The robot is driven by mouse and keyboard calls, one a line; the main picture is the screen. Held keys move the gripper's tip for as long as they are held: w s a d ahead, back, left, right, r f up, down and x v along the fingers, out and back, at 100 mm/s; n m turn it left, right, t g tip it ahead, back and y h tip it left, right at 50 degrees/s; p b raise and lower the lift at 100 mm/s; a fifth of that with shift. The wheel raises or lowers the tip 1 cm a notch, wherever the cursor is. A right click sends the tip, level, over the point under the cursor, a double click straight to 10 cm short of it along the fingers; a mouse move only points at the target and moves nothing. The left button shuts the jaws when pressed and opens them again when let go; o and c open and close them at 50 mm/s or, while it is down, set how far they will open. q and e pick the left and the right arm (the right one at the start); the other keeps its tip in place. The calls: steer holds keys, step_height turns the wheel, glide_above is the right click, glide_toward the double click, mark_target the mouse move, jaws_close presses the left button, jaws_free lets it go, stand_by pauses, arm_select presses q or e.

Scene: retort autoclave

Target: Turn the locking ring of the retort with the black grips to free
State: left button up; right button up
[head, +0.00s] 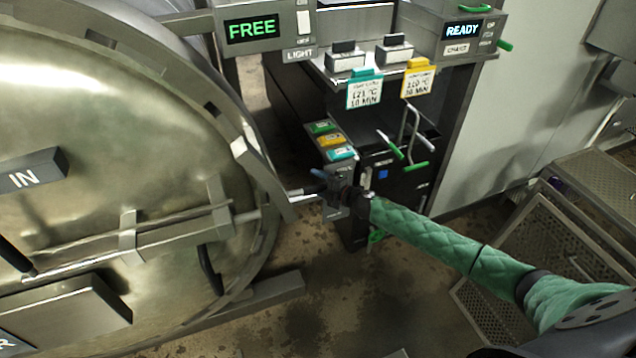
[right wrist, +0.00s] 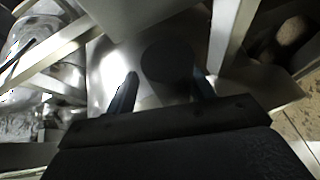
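The retort's big round steel door (head: 110,130) fills the left of the head view, with the locking ring (head: 262,165) around its rim. A black grip (head: 210,270) shows at the lower right of the door; a dark bar (head: 14,256) shows at the left edge. The display (head: 252,28) reads FREE. My right gripper (head: 318,190) is just right of the ring's edge; contact is unclear. In the right wrist view its two fingers (right wrist: 163,92) stand apart, with a dark round shape (right wrist: 166,60) beyond and between them. My left gripper is out of view.
Green-tipped levers (head: 395,150) stick out below. Metal mesh steps (head: 520,240) are at the right. Stained floor (head: 330,300) is open below.

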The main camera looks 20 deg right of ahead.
steer(key=shift+s, duration=0.1)
steer(key=shift+s+d, duration=0.15)
steer(key=b+v, duration=0.2)
steer(key=v, duration=0.4)
steer(key=shift+s+d+b, duration=0.1)
steer(key=shift+s+b, duration=0.05)
steer(key=shift+b, duration=0.15)
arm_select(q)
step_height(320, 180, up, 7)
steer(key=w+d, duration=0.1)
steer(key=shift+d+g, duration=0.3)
arm_select(e)
steer(key=shift+s+d+r, duration=0.1)
steer(key=shift+s+d, duration=0.15)
steer(key=shift+s, duration=0.15)
